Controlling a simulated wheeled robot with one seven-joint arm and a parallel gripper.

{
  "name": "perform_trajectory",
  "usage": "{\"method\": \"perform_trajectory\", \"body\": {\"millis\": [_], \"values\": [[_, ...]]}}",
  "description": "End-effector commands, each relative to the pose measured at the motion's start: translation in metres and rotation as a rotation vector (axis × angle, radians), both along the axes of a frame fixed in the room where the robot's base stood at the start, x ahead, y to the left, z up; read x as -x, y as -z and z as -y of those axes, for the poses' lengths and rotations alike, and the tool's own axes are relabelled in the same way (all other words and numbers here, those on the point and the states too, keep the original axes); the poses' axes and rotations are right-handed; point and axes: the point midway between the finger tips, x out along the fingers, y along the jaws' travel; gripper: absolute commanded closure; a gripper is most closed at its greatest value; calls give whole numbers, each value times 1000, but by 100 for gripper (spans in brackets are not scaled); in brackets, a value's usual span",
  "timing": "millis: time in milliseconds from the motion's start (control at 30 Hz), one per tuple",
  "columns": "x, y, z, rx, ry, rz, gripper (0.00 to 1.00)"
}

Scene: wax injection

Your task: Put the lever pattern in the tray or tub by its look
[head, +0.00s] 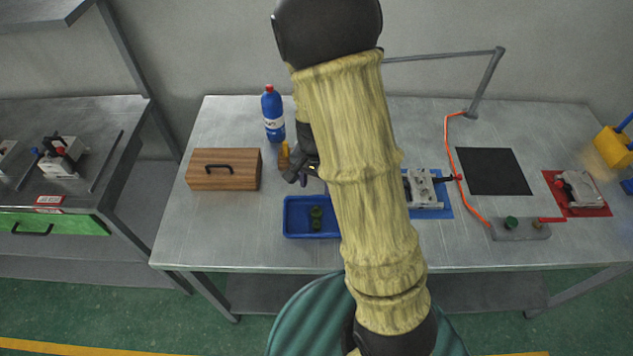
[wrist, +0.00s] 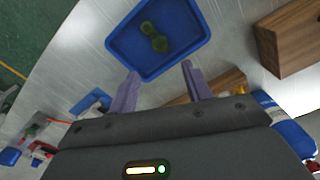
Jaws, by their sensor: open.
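A blue tray (head: 290,232) stands near the front of the bench, and it also shows at the top of the wrist view (wrist: 122,48). A green piece with two rounded ends (wrist: 152,37), which looks like a lever pattern, lies in the tray. My gripper (wrist: 160,80) is open, with two purple fingers apart and nothing seen between them. In the head view my gripper (head: 304,180) is just behind the tray, partly hidden by my arm.
A wooden box with a black handle (head: 223,178) stands left of the tray, and a blue bottle (head: 272,113) behind. A metal mould (head: 422,188) sits on a blue mat to the right. Farther right are a black mat (head: 493,170) and a button box (head: 520,230).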

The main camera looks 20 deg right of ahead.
Motion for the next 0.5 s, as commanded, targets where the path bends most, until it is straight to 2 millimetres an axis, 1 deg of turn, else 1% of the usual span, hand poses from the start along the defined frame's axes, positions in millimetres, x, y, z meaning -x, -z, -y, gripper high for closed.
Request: {"method": "perform_trajectory", "body": {"millis": [67, 167, 267, 400, 500], "values": [[2, -3, 0, -2, -12, 5, 51], [8, -14, -1, -9, -64, 21, 51], [20, -32, -2, -15, -165, 55, 51], [44, -63, -3, -4, -363, 121, 51], [63, -81, -3, 23, -509, 167, 51]]}}
